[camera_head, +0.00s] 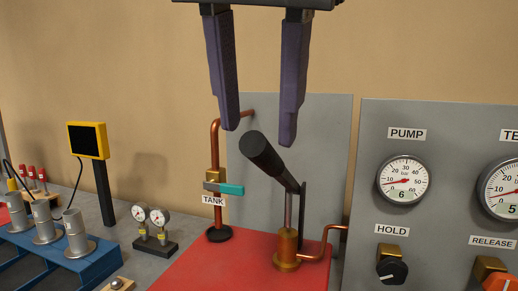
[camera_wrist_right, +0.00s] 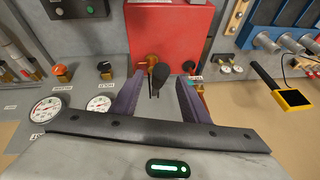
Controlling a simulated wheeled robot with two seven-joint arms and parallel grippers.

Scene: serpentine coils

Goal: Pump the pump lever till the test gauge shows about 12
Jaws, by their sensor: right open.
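The pump lever (camera_head: 264,158) has a thick black grip and tilts up and to the left from a brass pump body (camera_head: 287,247) on a red base. My right gripper (camera_head: 257,137) is open, its two purple fingers pointing down above the lever grip, apart from it. In the right wrist view the lever grip (camera_wrist_right: 160,74) shows between the open fingers. The pump gauge (camera_head: 403,182) has a display of 6. The test gauge (camera_head: 502,188) is cut by the right edge; its display shows 5. My left gripper is not in view.
A tank valve with a teal handle (camera_head: 226,189) stands left of the lever. The black HOLD knob (camera_head: 392,269) and orange RELEASE knob (camera_head: 497,283) are on the grey panel. Two small gauges (camera_head: 150,222), a yellow-framed screen (camera_head: 87,140) and metal cylinders (camera_head: 76,237) stand at left.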

